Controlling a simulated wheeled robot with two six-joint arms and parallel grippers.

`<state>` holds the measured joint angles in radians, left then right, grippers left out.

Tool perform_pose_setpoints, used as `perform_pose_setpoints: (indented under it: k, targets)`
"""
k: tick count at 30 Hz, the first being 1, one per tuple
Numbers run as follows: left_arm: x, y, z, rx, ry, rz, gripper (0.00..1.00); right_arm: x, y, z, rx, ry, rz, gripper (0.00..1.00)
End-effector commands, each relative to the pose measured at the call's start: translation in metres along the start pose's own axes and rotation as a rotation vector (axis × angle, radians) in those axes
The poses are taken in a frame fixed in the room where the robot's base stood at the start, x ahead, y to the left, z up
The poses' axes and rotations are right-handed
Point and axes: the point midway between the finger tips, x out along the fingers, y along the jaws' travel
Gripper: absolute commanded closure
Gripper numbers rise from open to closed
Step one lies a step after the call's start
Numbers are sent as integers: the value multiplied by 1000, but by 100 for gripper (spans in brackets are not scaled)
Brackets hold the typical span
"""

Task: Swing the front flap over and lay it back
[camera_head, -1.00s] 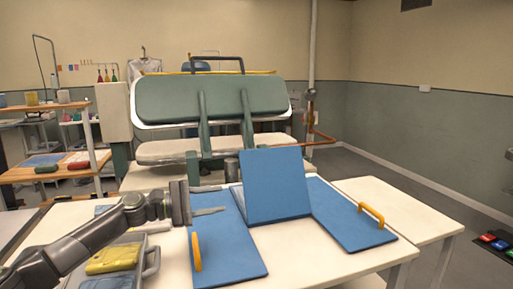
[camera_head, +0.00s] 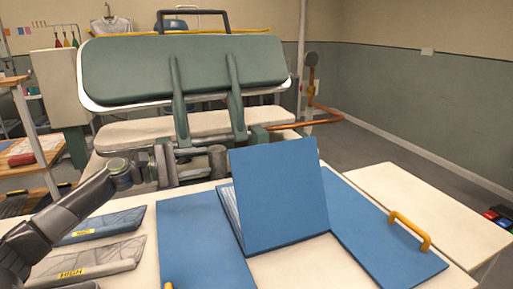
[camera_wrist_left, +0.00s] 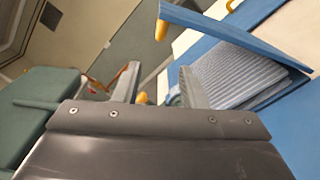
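The blue front flap (camera_head: 280,195) stands steeply raised, leaning back a little, over the middle of the blue folding board. Its edge and a yellow handle (camera_wrist_left: 162,32) show in the left wrist view. Striped grey cloth (camera_wrist_left: 235,78) lies beneath it, and a sliver shows in the head view (camera_head: 230,212). The board's left panel (camera_head: 195,235) and right panel (camera_head: 375,230) lie flat. My left gripper (camera_head: 215,162) is just left of the flap's far side, its fingers not clear there. In the left wrist view its fingers (camera_wrist_left: 157,80) are apart with nothing gripped. My right gripper is not in view.
A green and white press (camera_head: 185,70) stands behind the table. A yellow handle (camera_head: 410,230) stands on the right panel.

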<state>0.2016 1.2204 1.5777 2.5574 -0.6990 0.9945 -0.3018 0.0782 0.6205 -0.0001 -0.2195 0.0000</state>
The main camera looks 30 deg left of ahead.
Motion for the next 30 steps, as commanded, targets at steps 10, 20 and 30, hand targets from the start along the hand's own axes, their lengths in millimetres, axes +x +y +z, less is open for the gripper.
perform_pose_setpoints:
  k: [10, 20, 30]
  targets:
    - [42, 2, 2, -2, -5, 4, 62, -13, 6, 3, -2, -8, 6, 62]
    - [95, 3, 3, -3, -5, 4, 62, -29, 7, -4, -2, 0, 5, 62]
    - [150, 2, 2, -3, -2, 3, 62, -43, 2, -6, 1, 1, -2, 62]
